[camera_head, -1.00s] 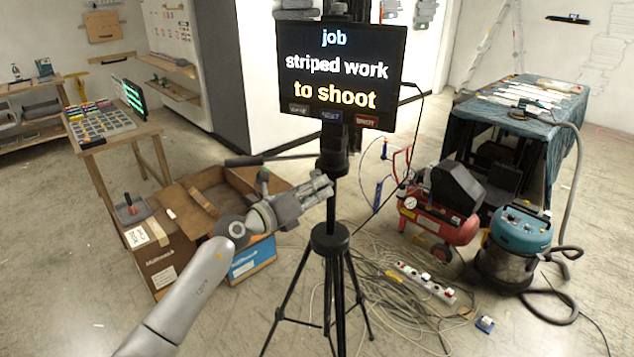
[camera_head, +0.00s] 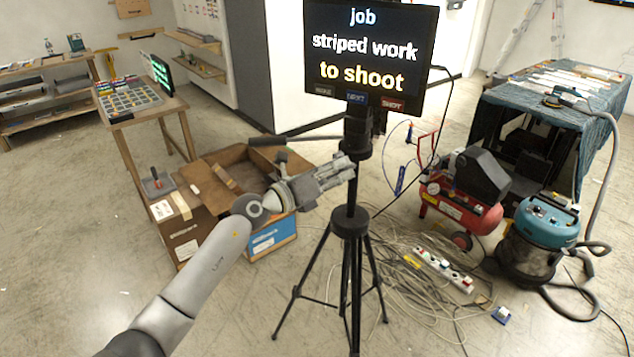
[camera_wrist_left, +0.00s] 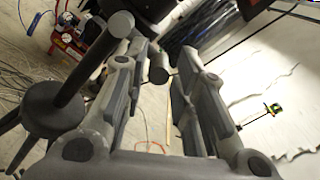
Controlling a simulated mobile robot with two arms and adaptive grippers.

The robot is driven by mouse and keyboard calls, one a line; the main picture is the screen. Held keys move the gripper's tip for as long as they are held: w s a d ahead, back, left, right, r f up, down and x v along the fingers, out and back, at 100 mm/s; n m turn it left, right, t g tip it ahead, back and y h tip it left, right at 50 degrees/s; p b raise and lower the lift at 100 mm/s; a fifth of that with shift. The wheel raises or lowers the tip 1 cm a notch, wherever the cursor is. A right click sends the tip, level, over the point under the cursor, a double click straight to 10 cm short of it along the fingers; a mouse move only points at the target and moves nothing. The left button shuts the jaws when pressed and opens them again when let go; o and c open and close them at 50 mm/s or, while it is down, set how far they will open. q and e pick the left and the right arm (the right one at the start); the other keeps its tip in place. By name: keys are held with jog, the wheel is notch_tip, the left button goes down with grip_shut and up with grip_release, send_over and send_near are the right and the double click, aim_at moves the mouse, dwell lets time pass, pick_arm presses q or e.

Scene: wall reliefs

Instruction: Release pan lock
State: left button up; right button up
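A black tripod (camera_head: 350,222) stands upright and carries a dark monitor (camera_head: 369,50) with text. Its pan handle (camera_head: 290,141) points left from the tripod head (camera_head: 358,135). My left gripper (camera_head: 345,168) is beside the column just below the head, coming from the left. In the left wrist view my left gripper (camera_wrist_left: 165,95) is open, its two fingers apart. A dark round knob (camera_wrist_left: 158,68) shows between the fingers toward their far ends; it may be the pan lock. I cannot tell whether a finger touches it. My right gripper is in neither view.
Open cardboard boxes (camera_head: 188,225) stand behind my left arm. A red compressor (camera_head: 455,208) and a teal vacuum (camera_head: 541,235) stand to the right. Loose cables and a power strip (camera_head: 443,270) lie on the floor near the tripod legs. A draped table (camera_head: 592,108) is at the right.

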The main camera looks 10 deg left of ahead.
pick_arm(q)
jog(key=v, duration=1.1)
jog(key=shift+a, duration=0.15)
jog(key=shift+s+f, duration=0.1)
